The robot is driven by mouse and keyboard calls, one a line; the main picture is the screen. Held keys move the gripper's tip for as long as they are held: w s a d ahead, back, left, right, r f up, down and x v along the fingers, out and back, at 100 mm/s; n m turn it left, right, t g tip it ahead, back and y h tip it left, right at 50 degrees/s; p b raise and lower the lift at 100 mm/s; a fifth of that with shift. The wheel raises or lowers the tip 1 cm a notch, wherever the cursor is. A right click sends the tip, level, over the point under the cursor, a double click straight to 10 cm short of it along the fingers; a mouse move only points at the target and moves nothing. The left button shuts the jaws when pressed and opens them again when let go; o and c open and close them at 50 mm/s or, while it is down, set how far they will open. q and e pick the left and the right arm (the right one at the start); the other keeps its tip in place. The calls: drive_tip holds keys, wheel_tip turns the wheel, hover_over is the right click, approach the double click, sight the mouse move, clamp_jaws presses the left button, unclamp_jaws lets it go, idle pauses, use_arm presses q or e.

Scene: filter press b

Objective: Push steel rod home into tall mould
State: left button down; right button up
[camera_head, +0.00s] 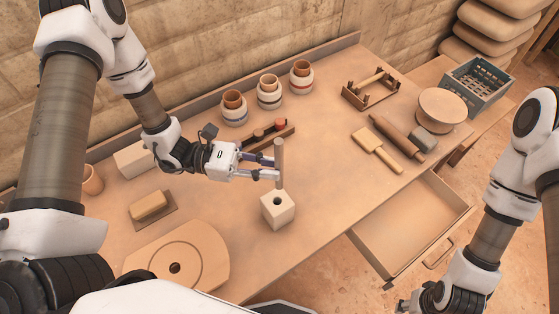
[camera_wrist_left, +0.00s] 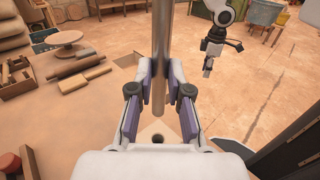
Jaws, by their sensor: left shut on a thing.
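My left gripper (camera_head: 272,174) is shut on the steel rod (camera_head: 279,152), which stands about upright between its fingers. In the left wrist view the rod (camera_wrist_left: 161,45) runs up between the two finger pads (camera_wrist_left: 159,105). The tall mould (camera_head: 278,213) is a pale block with a round dark hole in its top, standing on the table just below the gripper. The rod's lower end shows outside the hole, close above the mould's top; the exact gap is hard to judge. In the left wrist view the mould (camera_wrist_left: 157,130) shows partly behind my gripper. My right gripper (camera_wrist_left: 207,67) hangs away from the table.
A rack with red-topped pieces (camera_head: 266,134) lies behind the gripper. Several banded jars (camera_head: 269,96) stand along the back. A round-holed board (camera_head: 190,262) lies at front left. An open drawer (camera_head: 418,238) juts out at right. The table right of the mould is clear.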

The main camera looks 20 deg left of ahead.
use_arm(q)
drive_tip(key=b, duration=0.6)
hover_over(268, 200)
wheel_tip(268, 200, down, 6)
drive_tip(key=shift+w+r, duration=0.1)
drive_tip(key=shift+r, duration=0.1)
idle(1.0)
drive_tip(key=shift+b, duration=0.3)
idle(0.5)
drive_tip(key=shift+f+b, duration=3.5)
drive_tip(key=shift+b, duration=0.15)
drive_tip(key=c, duration=1)
unclamp_jaws()
